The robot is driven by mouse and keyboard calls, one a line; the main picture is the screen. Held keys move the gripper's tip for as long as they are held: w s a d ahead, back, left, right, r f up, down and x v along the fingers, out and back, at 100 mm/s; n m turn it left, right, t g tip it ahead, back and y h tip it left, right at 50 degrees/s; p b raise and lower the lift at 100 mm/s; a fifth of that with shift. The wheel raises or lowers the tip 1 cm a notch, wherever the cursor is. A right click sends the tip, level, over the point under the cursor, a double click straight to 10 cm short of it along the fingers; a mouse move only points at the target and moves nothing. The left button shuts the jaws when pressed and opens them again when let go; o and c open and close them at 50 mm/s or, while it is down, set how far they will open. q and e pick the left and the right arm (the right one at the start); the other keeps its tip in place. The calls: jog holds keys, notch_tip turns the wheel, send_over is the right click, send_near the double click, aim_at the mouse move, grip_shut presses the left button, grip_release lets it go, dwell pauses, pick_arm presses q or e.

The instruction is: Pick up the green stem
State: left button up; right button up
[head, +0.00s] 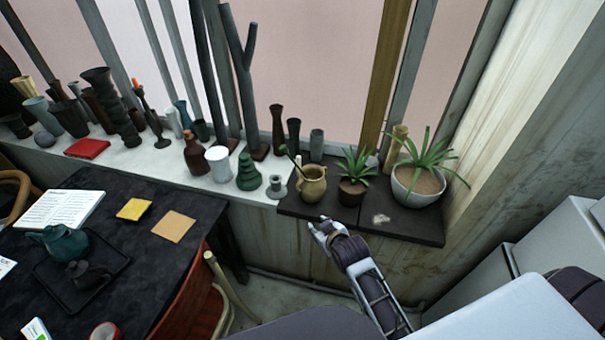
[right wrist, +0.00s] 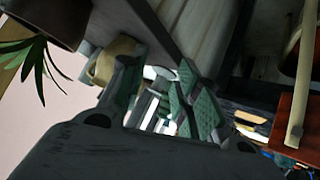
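A thin dark green stem (head: 294,160) leans up and left out of the mouth of a tan pitcher (head: 312,187), which stands on the dark part of the window ledge. The stem's lower end is hidden inside the pitcher. My right gripper (head: 321,227) is in front of and below the pitcher, near the ledge's front edge, apart from the stem. Its fingers are spread and I see nothing between them. In the right wrist view, the fingers (right wrist: 160,95) show with a gap, and part of the pitcher (right wrist: 103,66) shows behind the left finger. My left gripper is out of view.
A small potted plant (head: 353,189) stands right of the pitcher, and a larger one in a white bowl (head: 403,185) stands farther right. A grey candle holder (head: 277,189) and a green ribbed vase (head: 248,174) stand to the left. Several vases line the ledge behind.

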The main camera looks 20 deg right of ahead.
aim_at(294, 162)
jog(key=w+a+r+n+t, duration=0.1)
jog(key=w+r+n+t, duration=0.1)
jog(key=w+r+t, duration=0.5)
jog(key=shift+w+a+r+t, duration=0.35)
jog(key=shift+w+r, duration=0.85)
jog(key=shift+w, duration=0.55)
jog(key=w, duration=0.8)
jog(key=shift+w+d+p, duration=0.1)
jog(key=shift+w+p, duration=0.2)
jog(key=shift+w, duration=0.1)
jog(key=shift+w+f+p, duration=0.1)
jog(key=shift+w+p, duration=0.35)
jog(key=shift+w, duration=2.05)
